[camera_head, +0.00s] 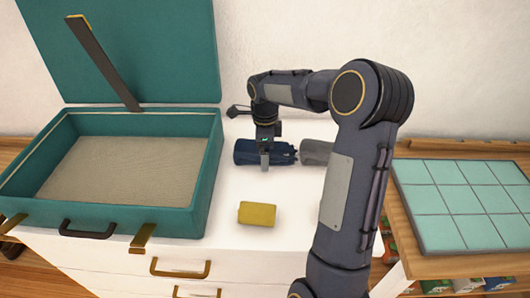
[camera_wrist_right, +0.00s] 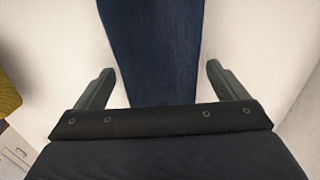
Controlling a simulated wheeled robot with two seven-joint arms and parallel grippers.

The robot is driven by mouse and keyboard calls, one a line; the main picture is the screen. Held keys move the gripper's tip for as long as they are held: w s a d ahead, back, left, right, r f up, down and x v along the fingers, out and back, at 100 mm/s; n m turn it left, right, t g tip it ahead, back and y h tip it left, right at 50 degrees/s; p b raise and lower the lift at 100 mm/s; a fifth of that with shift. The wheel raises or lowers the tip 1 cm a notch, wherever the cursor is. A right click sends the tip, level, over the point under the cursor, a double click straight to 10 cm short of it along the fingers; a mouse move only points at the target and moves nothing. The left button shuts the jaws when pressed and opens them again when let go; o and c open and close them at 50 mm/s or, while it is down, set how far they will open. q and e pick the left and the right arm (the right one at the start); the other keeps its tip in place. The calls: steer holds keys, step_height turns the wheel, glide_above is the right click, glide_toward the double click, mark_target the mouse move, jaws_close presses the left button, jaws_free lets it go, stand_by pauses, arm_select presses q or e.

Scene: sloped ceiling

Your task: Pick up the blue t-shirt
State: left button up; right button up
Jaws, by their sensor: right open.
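A dark blue rolled cloth (camera_head: 248,152), which I take for the blue t-shirt, lies on the white cabinet top to the right of the teal suitcase. My right gripper (camera_head: 265,160) is over it, pointing down. In the right wrist view the blue cloth (camera_wrist_right: 155,50) runs between the two open fingers of the right gripper (camera_wrist_right: 160,85), with a gap on each side. Whether the fingers reach down beside it or stay above it is hard to tell. My left gripper is not in view.
An open, empty teal suitcase (camera_head: 212,165) stands at left, its lid up. A yellow folded item (camera_head: 257,214) lies in front of the blue cloth; a grey roll (camera_head: 316,152) lies right of it, partly behind my arm. A teal tiled board (camera_head: 455,200) is at right.

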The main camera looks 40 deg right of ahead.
steer(key=c, duration=1.2)
steer(key=shift+o, duration=0.2)
steer(key=shift+r, duration=0.15)
